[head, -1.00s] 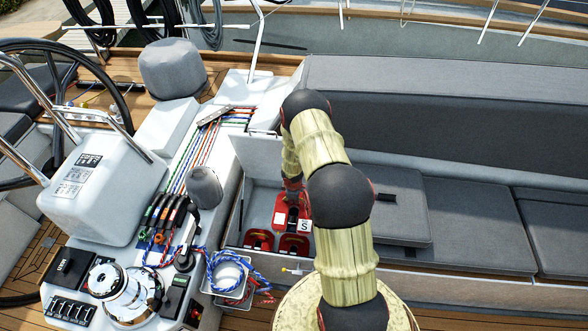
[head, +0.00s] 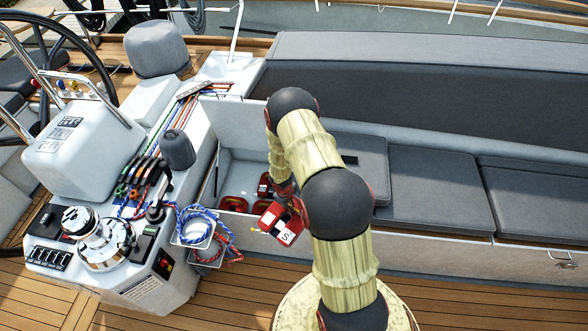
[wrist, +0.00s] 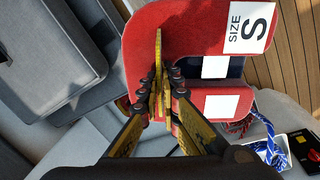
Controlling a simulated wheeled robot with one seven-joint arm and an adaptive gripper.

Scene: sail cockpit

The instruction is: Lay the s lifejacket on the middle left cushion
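The s lifejacket (head: 287,234), red with a white S label, is held in my gripper (head: 287,195) above the front edge of the open locker. In the wrist view, the gripper fingers (wrist: 163,95) are closed on one arm of the U-shaped red lifejacket (wrist: 200,28); its "SIZE S" label is at the upper right. Grey seat cushions lie to the right of the locker: one near cushion (head: 362,172) partly behind my arm, a middle cushion (head: 437,192) and a far right one (head: 530,203). I cannot tell which is the middle left one.
Other red lifejackets (head: 234,204) lie in the open locker (head: 238,160), its lid (head: 236,120) raised. Rope bins (head: 195,232) and the winch console (head: 105,245) stand to the left. A long grey backrest (head: 400,110) runs behind the seats. The middle and right cushions are clear.

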